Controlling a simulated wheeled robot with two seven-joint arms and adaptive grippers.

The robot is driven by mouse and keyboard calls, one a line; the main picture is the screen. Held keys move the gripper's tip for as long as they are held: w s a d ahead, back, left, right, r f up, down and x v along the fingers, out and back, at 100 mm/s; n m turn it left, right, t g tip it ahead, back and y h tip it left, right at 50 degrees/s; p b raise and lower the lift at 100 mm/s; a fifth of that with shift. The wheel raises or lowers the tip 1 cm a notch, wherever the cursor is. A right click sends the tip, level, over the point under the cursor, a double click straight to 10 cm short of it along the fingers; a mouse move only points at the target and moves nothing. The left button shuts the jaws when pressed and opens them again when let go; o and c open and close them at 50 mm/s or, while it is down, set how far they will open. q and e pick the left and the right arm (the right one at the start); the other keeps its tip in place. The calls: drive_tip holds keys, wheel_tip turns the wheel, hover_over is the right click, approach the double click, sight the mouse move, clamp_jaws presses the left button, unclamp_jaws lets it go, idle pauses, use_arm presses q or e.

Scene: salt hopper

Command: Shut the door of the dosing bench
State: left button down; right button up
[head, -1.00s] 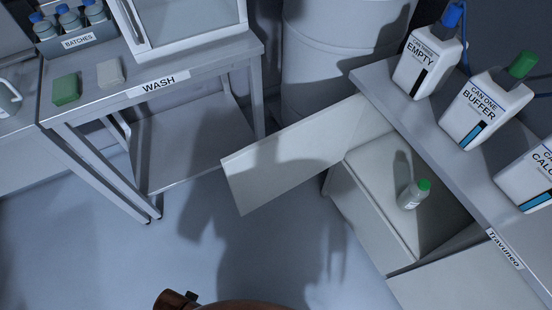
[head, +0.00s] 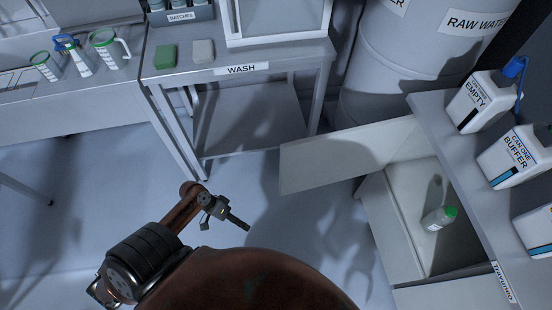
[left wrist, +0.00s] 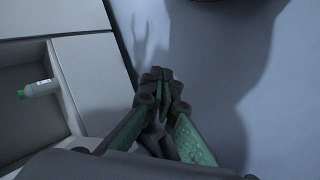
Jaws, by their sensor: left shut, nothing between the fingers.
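The dosing bench (head: 428,112) stands at the right in the head view. Its pale door (head: 335,160) is swung wide open, sticking out to the left from the bench. A small bottle with a green cap (head: 438,217) stands inside the open compartment; it also shows in the left wrist view (left wrist: 40,89). My left gripper (head: 246,227) is shut and empty over the floor, to the lower left of the door and apart from it. In the left wrist view its fingertips (left wrist: 158,76) meet, with pale bench panels to the left. My right gripper is out of view.
The wash table (head: 318,50) stands behind the door's free edge, with a green sponge (head: 166,56) on it. A raw water drum (head: 395,75) stands behind the door. White cans, including the buffer can (head: 515,155), stand on the bench. The floor (head: 300,225) before the door is clear.

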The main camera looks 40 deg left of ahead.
use_arm(q)
drive_tip(key=w+a+r+n+t+h, duration=0.3)
drive_tip(key=w+a+r+t, duration=0.25)
drive_tip(key=w+r, duration=0.45)
drive_tip(key=w+a+r+n+t+h, duration=0.35)
drive_tip(key=w+a+r, duration=0.35)
drive_tip(key=r, duration=0.5)
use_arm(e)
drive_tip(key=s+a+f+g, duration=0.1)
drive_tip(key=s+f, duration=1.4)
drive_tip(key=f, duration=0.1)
use_arm(q)
drive_tip(key=w+d+b, duration=0.3)
drive_tip(key=w+d, duration=0.2)
drive_tip(key=d, duration=0.7)
drive_tip(key=shift+r+y, duration=0.3)
drive_tip(key=shift+y, duration=0.05)
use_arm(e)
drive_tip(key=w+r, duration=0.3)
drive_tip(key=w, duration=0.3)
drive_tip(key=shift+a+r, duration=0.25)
use_arm(q)
drive_tip(key=shift+s, duration=0.1)
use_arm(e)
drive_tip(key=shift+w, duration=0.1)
